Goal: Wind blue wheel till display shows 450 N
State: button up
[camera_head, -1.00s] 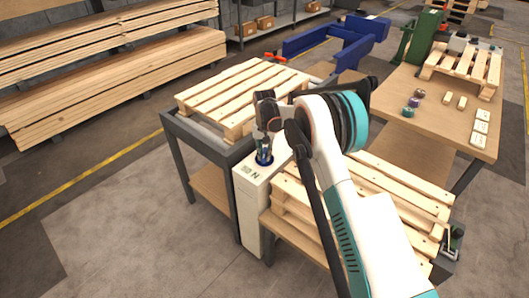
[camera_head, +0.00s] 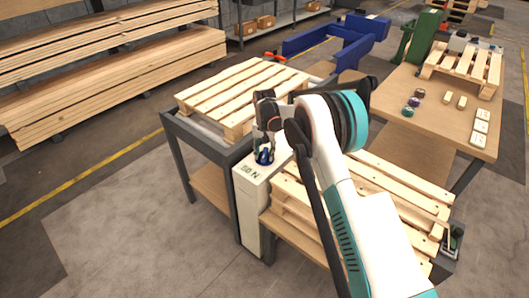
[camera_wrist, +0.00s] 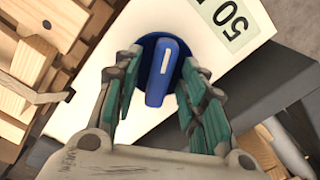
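The blue wheel (camera_wrist: 162,70) sits on top of a white post (camera_head: 252,200). In the wrist view it is a round blue dial with a raised grip bar and a white mark. It also shows in the head view (camera_head: 265,157), partly covered by my gripper. My gripper (camera_wrist: 160,100) is over the wheel, its green-padded fingers on either side of the grip bar, with visible gaps. It is open. The display (camera_head: 250,171) on the post's top appears to read 50 N in the head view; the wrist view shows "50" (camera_wrist: 232,18), the rest cut off.
A table with a pallet (camera_head: 240,95) stands left of the post, and stacked pallets (camera_head: 390,195) stand close on its right. A wooden workbench (camera_head: 440,115) with small items is at the right. The floor at front left is clear.

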notch_tip(320, 180, up, 12)
dwell(0.5)
dwell(0.3)
notch_tip(320, 180, up, 14)
jog(key=t, duration=0.2)
send_over(265, 152)
jog(key=s+d, duration=0.7)
jog(key=s+d+r+t, duration=0.1)
jog(key=s+d+r, duration=0.65)
jog(key=s, duration=0.25)
jog(key=s+d+r+n+t, duration=0.1)
jog(key=s+d, duration=0.1)
jog(key=s, duration=0.5)
jog(key=s+d+r+t, duration=0.1)
jog(key=s+d+r, duration=0.15)
jog(key=s, duration=0.55)
jog(key=s+d+f+t, duration=0.1)
jog(key=s+d+f, duration=0.1)
jog(key=s, duration=0.4)
jog(key=s+d+f+t, duration=0.1)
jog(key=s+f, duration=0.3)
jog(key=s, duration=0.2)
jog(key=shift+d+f+n, duration=0.3)
jog(key=shift+d, duration=0.1)
